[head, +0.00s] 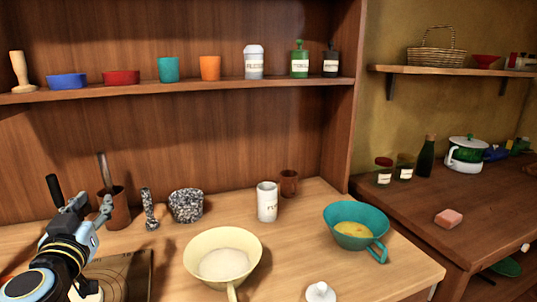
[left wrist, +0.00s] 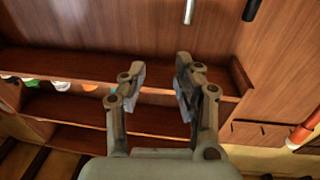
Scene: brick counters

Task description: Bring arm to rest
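My left gripper (head: 86,210) is at the left of the head view, raised above the counter's left end, near the brown utensil holder (head: 117,216). In the left wrist view its two fingers (left wrist: 160,85) stand apart with nothing between them. Wooden shelves (left wrist: 70,103) show behind the fingers there. My right gripper is in neither view.
A cream bowl (head: 204,245) with white contents, a teal bowl (head: 340,216) with yellow contents, a white jar (head: 267,203) and a speckled mortar (head: 186,206) stand on the counter. A shelf (head: 200,84) with bowls, cups and bottles runs above. A dark hob (head: 125,270) lies front left.

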